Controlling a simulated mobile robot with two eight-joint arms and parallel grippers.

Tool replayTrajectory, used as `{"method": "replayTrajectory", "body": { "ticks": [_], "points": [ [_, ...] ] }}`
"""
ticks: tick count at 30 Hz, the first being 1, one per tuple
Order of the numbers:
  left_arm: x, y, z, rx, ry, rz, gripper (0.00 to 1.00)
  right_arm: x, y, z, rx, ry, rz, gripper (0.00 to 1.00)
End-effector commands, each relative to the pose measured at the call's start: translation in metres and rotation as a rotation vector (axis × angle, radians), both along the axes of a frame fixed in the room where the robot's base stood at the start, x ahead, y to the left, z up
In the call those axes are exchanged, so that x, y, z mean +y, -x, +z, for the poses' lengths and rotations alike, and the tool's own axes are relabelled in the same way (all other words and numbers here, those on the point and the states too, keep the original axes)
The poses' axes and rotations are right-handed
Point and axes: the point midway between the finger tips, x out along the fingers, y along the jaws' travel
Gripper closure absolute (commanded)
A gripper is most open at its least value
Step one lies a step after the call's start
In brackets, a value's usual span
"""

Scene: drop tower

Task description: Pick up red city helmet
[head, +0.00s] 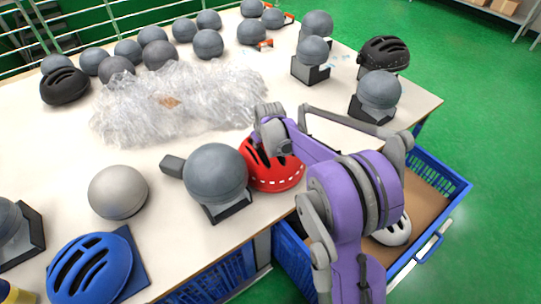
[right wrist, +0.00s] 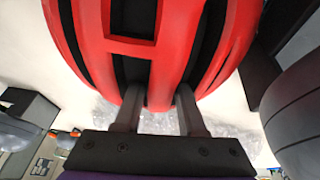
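The red city helmet (head: 275,175) sits on the white table near its front edge, right beside a dark grey head form, with its top partly hidden by my right arm. In the right wrist view the red helmet (right wrist: 160,45) fills the upper middle, with black gaps between its ribs. My right gripper (head: 280,148) is at the helmet's top. In the right wrist view its two fingers (right wrist: 159,106) stand one on each side of a red rib, close against it. My left gripper is not in view.
The grey head form on a stand (head: 216,172) is close left of the helmet. Crumpled clear plastic (head: 175,105) lies behind. A blue helmet (head: 90,268) is at front left. A blue crate (head: 440,172) holding a white helmet (head: 393,232) stands below the table's right edge.

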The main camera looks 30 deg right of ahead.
Motion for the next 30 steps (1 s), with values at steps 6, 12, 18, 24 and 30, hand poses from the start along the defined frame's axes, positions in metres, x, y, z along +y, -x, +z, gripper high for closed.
{"method": "replayTrajectory", "body": {
  "ticks": [6, 12, 18, 24, 30],
  "points": [
    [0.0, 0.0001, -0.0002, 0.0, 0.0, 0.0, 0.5, -0.0003, -0.002, -0.0054, 0.0, 0.0, 0.0, 0.61],
    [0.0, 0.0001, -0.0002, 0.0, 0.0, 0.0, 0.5, -0.0003, -0.0019, -0.0052, 0.0, 0.0, 0.0, 0.82],
    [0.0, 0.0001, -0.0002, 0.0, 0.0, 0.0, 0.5, -0.0003, -0.0019, -0.0051, 0.0, 0.0, 0.0, 1.0],
    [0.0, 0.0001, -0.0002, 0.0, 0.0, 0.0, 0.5, -0.0003, -0.0018, -0.0046, 0.0, 0.0, 0.0, 1.0],
    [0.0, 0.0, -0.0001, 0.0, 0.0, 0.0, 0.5, -0.0004, -0.0018, -0.0039, 0.0, 0.0, 0.0, 1.0]
  ]
}}
